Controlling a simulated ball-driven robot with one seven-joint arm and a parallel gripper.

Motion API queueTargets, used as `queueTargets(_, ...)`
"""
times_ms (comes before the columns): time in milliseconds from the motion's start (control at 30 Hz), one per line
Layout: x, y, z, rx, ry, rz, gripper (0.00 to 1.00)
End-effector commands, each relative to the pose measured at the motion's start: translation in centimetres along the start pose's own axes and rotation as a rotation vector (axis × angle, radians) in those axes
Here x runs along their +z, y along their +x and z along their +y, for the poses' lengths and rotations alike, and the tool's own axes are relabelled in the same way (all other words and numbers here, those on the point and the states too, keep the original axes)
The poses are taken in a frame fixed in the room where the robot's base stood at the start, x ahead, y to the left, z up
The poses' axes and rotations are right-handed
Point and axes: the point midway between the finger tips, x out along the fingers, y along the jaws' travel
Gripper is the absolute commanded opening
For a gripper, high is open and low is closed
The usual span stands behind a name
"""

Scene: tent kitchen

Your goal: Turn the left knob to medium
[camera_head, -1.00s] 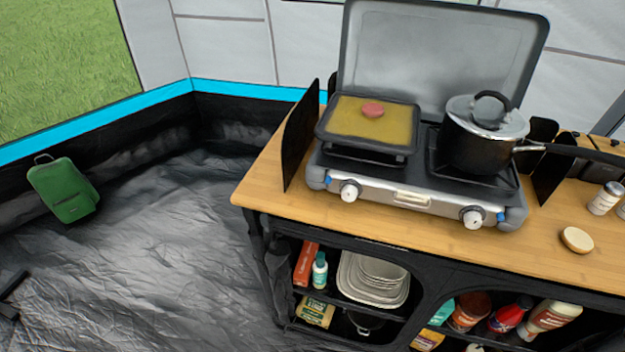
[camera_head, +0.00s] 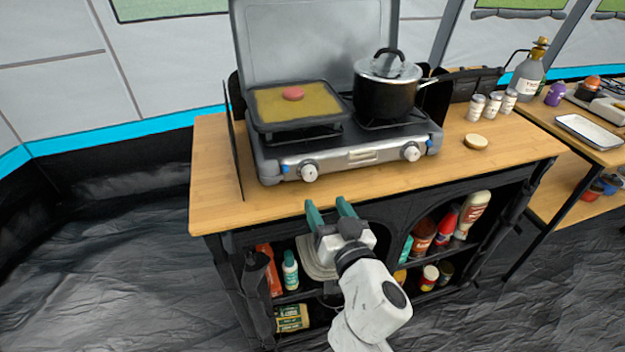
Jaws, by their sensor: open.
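The camping stove (camera_head: 350,155) stands on the wooden table with its lid up. Its left knob (camera_head: 310,172) is a white dial on the front panel, below the griddle; its setting is too small to read. The right knob (camera_head: 411,152) is a similar dial below the pot. My gripper (camera_head: 329,207) is open and empty, with two green fingers pointing up toward the stove. In the picture it is just below the left knob and slightly right of it, at the table's front edge, apart from the knob.
A griddle (camera_head: 270,110) with a pink round patty (camera_head: 293,93) sits on the left burner. A lidded black pot (camera_head: 385,98) sits on the right burner. A windscreen panel (camera_head: 233,140) stands left of the stove. A bread piece (camera_head: 475,141) and shakers are at right.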

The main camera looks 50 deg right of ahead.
Motion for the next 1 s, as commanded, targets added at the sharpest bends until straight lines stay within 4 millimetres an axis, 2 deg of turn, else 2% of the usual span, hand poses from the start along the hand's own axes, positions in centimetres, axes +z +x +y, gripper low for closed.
queueTargets(67, -0.5, 1.4, -0.1, 0.0, 0.0, 0.002, 0.61)
queueTargets(300, -0.3, 5.8, 0.0, 0.001, -0.001, 0.001, 0.61)
queueTargets(500, -0.2, 8.3, 0.1, 0.003, -0.001, 0.0, 0.61)
queueTargets(700, -0.1, 9.2, 0.1, 0.002, -0.001, -0.001, 0.61)
queueTargets(933, 0.0, 9.2, 0.1, 0.002, 0.0, -0.001, 0.61)
queueTargets(1000, 0.0, 9.2, 0.1, 0.002, 0.0, -0.001, 0.54)
